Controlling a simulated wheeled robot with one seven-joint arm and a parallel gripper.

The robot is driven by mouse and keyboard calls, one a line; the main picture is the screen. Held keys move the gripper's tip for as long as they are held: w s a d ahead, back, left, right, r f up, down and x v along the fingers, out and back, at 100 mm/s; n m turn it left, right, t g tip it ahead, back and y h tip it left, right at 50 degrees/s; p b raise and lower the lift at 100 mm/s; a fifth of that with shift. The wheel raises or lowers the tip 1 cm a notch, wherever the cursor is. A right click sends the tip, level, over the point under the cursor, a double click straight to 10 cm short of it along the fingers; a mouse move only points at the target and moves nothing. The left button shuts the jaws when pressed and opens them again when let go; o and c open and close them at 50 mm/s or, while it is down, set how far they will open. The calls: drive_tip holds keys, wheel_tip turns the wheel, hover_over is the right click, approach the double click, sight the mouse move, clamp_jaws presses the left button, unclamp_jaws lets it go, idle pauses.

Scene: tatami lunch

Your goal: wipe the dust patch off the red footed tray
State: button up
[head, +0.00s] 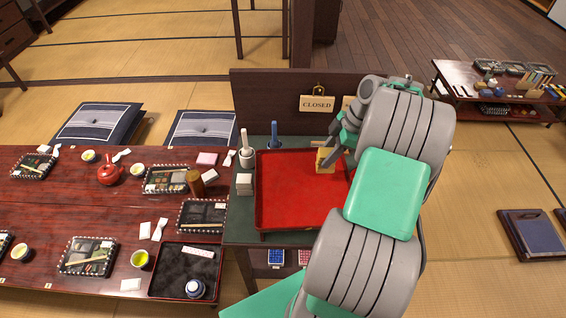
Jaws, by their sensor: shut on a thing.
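The red footed tray (285,205) stands on the dark green top of the side counter, its right part hidden behind my arm. My gripper (328,156) is over the back right part of the tray. It is shut on a small yellow-tan block (325,166) that looks like a sponge. The block is at or just above the tray surface; I cannot tell whether it touches. I cannot make out a dust patch on the visible red surface; one may be hidden behind my arm.
A brown panel with a CLOSED sign (317,104) rises behind the tray. The set lunch table (110,215) adjoins on the left.

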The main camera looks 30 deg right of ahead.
drive_tip(key=shift+a+r+p, duration=0.1)
drive_tip(key=shift+r+p, duration=1.1)
drive_tip(key=shift+r, duration=0.95)
